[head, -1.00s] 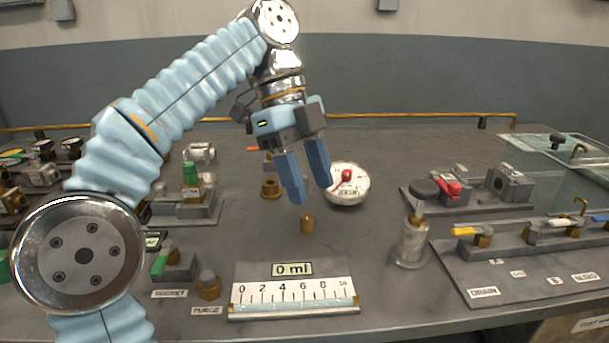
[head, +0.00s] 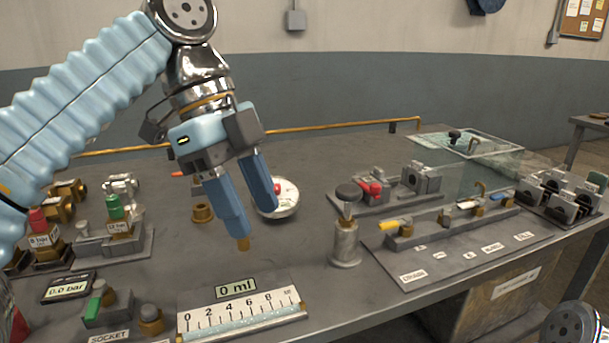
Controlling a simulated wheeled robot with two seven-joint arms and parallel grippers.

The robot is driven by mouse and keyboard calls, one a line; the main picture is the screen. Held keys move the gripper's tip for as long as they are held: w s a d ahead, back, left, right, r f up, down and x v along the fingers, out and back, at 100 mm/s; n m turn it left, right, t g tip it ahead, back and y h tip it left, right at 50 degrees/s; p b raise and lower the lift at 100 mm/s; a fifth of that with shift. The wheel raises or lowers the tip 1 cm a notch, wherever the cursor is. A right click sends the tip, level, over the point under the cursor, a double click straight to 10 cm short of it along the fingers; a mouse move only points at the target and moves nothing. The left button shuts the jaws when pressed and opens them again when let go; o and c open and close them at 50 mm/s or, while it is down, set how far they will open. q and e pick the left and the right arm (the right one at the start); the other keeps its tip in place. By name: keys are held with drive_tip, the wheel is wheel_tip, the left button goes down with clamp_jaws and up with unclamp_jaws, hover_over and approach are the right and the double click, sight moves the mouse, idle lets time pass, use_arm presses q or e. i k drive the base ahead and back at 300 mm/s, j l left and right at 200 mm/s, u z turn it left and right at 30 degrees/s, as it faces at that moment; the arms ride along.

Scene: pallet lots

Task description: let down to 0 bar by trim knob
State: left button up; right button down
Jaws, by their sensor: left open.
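A small black display (head: 68,288) at the lower left appears to read 0.0 bar. My right gripper is out of view.
A scale (head: 242,313) showing 0 ml lies at the bench front. Green and red knobbed valves (head: 116,212) stand at the left. A plate with a yellow lever (head: 395,225), a block with a red handle (head: 372,188) and a clear tank (head: 480,150) occupy the right.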

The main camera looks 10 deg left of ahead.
sight(242, 245)
drive_tip(key=k+l, duration=0.3)
drive_tip(key=k, duration=0.15)
drive_tip(key=k+l, duration=0.35)
drive_tip(key=k, duration=0.1)
